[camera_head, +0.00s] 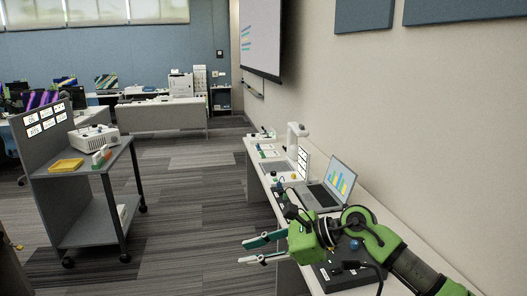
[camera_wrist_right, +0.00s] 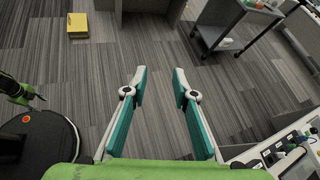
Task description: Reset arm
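My right gripper (camera_head: 242,252) reaches in from the lower right of the head view, beside the long white table on the right. Its two fingers are apart with nothing between them. In the right wrist view the gripper (camera_wrist_right: 160,82) is also open and empty, over bare carpet. A green and black part of mine shows at the left edge of that view.
The white table (camera_head: 256,170) carries a laptop (camera_head: 337,184), a white stand (camera_head: 294,145) and small items close to my right arm. A grey cart (camera_head: 92,200) with a projector (camera_head: 94,137) and yellow tray (camera_head: 66,166) stands left. Carpet between them is clear. A yellow box (camera_wrist_right: 77,25) shows in the wrist view.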

